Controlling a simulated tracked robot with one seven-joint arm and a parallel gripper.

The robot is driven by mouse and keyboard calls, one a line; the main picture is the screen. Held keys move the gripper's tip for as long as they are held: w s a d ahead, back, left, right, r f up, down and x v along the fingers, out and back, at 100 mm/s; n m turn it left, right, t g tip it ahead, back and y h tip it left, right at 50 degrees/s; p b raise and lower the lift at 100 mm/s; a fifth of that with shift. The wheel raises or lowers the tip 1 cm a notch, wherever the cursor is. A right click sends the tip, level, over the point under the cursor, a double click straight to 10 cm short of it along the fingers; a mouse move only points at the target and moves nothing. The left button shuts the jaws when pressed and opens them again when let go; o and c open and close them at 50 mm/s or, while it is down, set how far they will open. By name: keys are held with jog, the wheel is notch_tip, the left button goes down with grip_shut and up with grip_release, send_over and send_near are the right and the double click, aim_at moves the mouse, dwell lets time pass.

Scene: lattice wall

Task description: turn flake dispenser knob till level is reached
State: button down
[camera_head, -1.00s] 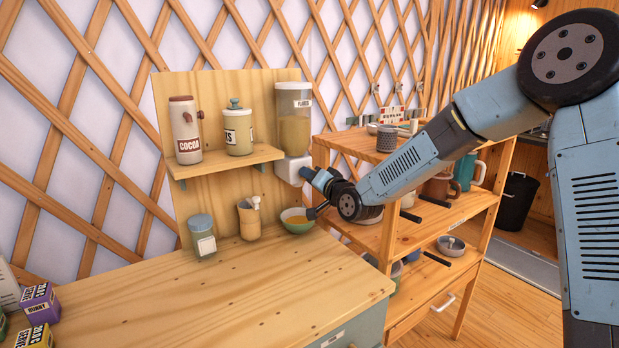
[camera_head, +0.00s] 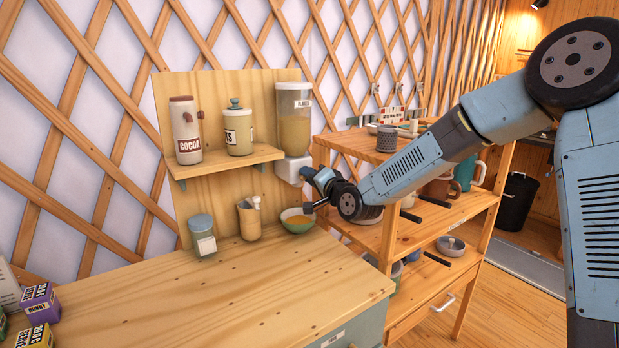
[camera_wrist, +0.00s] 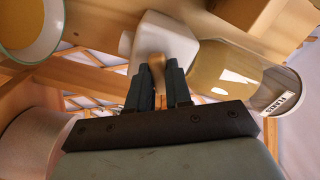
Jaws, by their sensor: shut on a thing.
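The flake dispenser (camera_head: 294,122) is a clear, labelled container of tan flakes on the wooden back panel. Its white lower body (camera_head: 289,170) also shows in the wrist view (camera_wrist: 160,38). My gripper (camera_wrist: 160,72) is shut on the light-brown knob (camera_wrist: 152,66) at the white body; the fingers hide part of the knob. In the head view the gripper (camera_head: 307,174) is at the right side of the white body.
A cocoa jar (camera_head: 186,130) and a lidded canister (camera_head: 238,133) stand on the small shelf (camera_head: 222,162). A wooden rack (camera_head: 400,240) is at the right. The front counter is mostly clear.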

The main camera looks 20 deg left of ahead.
jog(key=c, duration=1.3)
grip_release()
jog(key=shift+w+d+f, duration=0.15)
jog(key=shift+d+f, duration=0.05)
jog(key=shift+f, duration=0.05)
jog(key=shift+o, duration=1.3)
jog(key=shift+a+r, duration=0.1)
jog(key=shift+r, duration=0.05)
jog(key=v, duration=1.4)
jog(key=shift+a, duration=0.1)
